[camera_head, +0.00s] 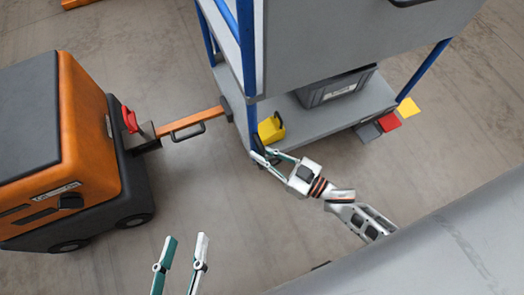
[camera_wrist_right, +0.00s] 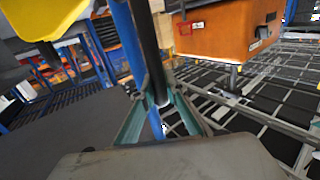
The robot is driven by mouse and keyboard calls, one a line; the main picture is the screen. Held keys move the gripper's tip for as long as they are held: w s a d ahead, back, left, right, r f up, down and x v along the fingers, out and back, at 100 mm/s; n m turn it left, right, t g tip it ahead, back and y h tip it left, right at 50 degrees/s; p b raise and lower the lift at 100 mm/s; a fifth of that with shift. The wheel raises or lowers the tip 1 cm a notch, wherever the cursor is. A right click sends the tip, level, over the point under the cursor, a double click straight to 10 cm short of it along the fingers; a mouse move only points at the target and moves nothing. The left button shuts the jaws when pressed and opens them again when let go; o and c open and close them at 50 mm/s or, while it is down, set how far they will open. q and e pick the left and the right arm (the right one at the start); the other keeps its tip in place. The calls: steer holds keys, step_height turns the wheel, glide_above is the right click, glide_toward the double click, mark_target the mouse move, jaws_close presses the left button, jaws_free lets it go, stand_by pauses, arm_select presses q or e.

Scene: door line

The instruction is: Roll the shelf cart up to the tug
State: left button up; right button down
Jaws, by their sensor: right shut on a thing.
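The shelf cart (camera_head: 345,45) has grey panels, blue posts and a grey lower deck, and stands at the top middle of the head view. The orange and black tug (camera_head: 90,125) stands at the left; its orange body also shows in the wrist view (camera_wrist_right: 225,38). An orange bar (camera_head: 192,122) with a dark handle spans between tug and cart; whether its ends are joined is unclear. My right gripper (camera_head: 264,157) is shut on a dark upright bar (camera_wrist_right: 147,40) of the cart beside a blue post. My left gripper (camera_head: 187,240) is open and empty over the floor.
A dark grey bin (camera_head: 335,88) and a yellow object (camera_head: 270,128) sit on the cart's lower deck. Red (camera_head: 389,122) and yellow (camera_head: 408,107) flat pieces lie by its right end. The floor between tug and cart, below the bar, is clear.

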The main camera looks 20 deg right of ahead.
steer(key=c, duration=2)
jaws_free()
steer(key=shift+s, duration=0.1)
steer(key=v, duration=1.2)
steer(key=shift+a, duration=0.1)
